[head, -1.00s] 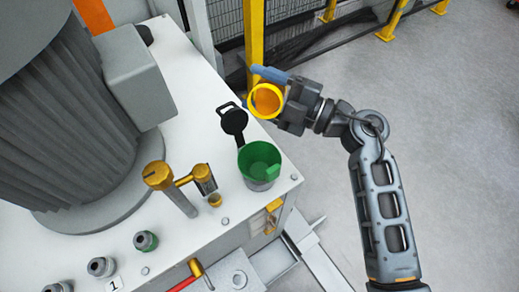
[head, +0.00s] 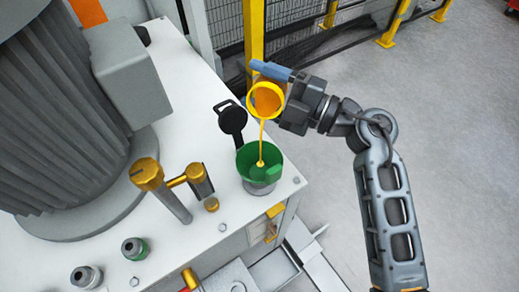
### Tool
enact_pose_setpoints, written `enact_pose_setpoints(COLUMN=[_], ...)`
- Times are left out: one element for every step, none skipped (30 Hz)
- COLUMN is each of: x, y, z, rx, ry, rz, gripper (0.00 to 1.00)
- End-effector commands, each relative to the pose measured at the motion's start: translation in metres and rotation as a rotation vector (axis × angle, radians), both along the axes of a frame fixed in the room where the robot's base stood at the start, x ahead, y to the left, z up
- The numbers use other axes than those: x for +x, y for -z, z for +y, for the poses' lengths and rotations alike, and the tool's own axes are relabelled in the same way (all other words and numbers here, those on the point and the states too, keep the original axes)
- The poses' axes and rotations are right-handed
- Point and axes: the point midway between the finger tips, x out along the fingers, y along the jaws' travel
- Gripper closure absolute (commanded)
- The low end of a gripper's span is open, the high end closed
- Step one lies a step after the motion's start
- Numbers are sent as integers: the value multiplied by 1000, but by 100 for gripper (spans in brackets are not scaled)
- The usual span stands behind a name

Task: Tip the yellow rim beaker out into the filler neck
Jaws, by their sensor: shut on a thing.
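The yellow rim beaker (head: 265,99) is tipped in the head view, its open mouth facing the camera and amber liquid inside. A thin amber stream falls from its lower lip into the green filler neck (head: 249,158). A small amber patch shows where the stream lands inside the neck. The neck stands upright on the white top, with its black cap (head: 231,119) swung open behind it. My gripper (head: 279,92) is shut on the beaker, above and slightly right of the neck.
The white cabinet top (head: 205,222) carries a brass-topped valve fitting (head: 165,185), several small ports and a large grey ribbed motor (head: 60,110) at left. A yellow post (head: 255,45) and mesh fence stand behind. Open floor lies to the right.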

Motion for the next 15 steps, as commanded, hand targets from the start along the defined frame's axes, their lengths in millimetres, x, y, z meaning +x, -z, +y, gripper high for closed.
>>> enact_pose_setpoints(x=[0,0,-1,-1,-2,-2,-2,-3,-3,-4,-4,-4,-5,-5,-6], y=[2,1,1,1,1,1,2,2,2,2,2,3,3,3,3], z=[0,0,0,0,0,1,1,1,1,1,1,1,1,1,1], rx=[-1,-1,-3,-3,-4,-5,-6,-7,-8,-8,-9,-10,-11,-11,-13], ry=[0,0,0,0,-1,0,-1,0,0,-1,0,-1,0,-1,0], rz=[-6,-9,-13,-16,-19,-24,-27,-31,-35,-38,-40,-45,-48,-51,-56], gripper=[64,64,64,64,64,64,64,64,64,64,64,64,64,64,64])
